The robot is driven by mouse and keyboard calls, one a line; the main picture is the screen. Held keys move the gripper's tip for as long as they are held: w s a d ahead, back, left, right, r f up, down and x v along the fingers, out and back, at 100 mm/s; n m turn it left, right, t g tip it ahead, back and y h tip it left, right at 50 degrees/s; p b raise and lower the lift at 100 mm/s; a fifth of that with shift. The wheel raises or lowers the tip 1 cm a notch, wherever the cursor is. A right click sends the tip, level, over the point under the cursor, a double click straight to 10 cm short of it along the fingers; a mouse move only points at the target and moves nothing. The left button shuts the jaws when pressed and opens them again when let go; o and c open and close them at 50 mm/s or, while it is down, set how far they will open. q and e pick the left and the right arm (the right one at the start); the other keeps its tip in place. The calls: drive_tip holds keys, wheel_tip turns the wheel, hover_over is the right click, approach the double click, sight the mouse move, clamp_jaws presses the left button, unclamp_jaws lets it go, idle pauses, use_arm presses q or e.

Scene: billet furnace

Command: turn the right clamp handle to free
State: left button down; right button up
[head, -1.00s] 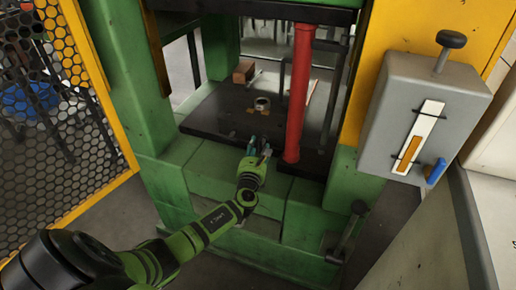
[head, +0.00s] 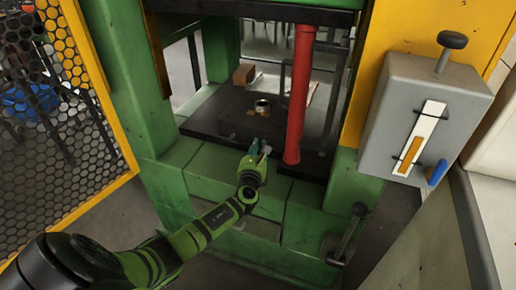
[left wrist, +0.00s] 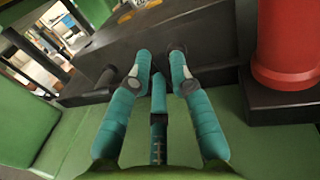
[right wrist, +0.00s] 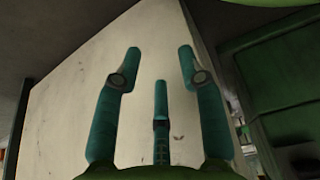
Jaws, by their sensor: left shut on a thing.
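The right clamp handle is a dark knobbed bar (left wrist: 177,47), mostly hidden by my left gripper's fingertips at the front of the dark die block (head: 240,122). My left gripper (head: 260,148) is at the block's front edge; in the left wrist view (left wrist: 160,70) its teal fingers are closed on the handle with a gap between the tips. A second dark handle (left wrist: 104,76) sticks out to the left, apart from the fingers. My right gripper (right wrist: 158,70) shows only in its wrist view, open and empty before a pale panel (right wrist: 150,35).
The red column (head: 299,95) stands close to the right of my left gripper. A metal ring (head: 262,105) sits on the block. A grey control box (head: 420,115) is at the right, a black lever (head: 346,235) below it, and a yellow mesh guard (head: 60,130) at the left.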

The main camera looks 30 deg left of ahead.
use_arm(q)
drive_tip(key=n, duration=0.4)
drive_tip(key=shift+s+a+f+g+h, duration=0.1)
drive_tip(key=shift+a+g+h, duration=0.2)
drive_tip(key=shift+g, duration=0.1)
drive_tip(key=n, duration=0.2)
drive_tip(key=n+h, duration=0.1)
drive_tip(key=n, duration=0.1)
drive_tip(key=shift+a+f, duration=0.25)
drive_tip(key=n, duration=0.1)
drive_tip(key=n+h, duration=0.1)
drive_tip(key=n, duration=0.2)
drive_tip(key=shift+s+a+f, duration=0.1)
drive_tip(key=shift+a+f, duration=0.1)
drive_tip(key=shift+f, duration=0.1)
drive_tip(key=shift+f+n+h, duration=0.15)
drive_tip(key=shift+n+h, duration=0.2)
drive_tip(key=shift+n, duration=0.45)
drive_tip(key=shift+f+n+h, duration=0.15)
drive_tip(key=shift+n+h, duration=0.2)
drive_tip(key=shift+n, duration=0.45)
use_arm(e)
drive_tip(key=shift+s+d, duration=0.1)
drive_tip(key=shift+s, duration=0.55)
use_arm(q)
drive_tip(key=c, duration=1.1)
unclamp_jaws()
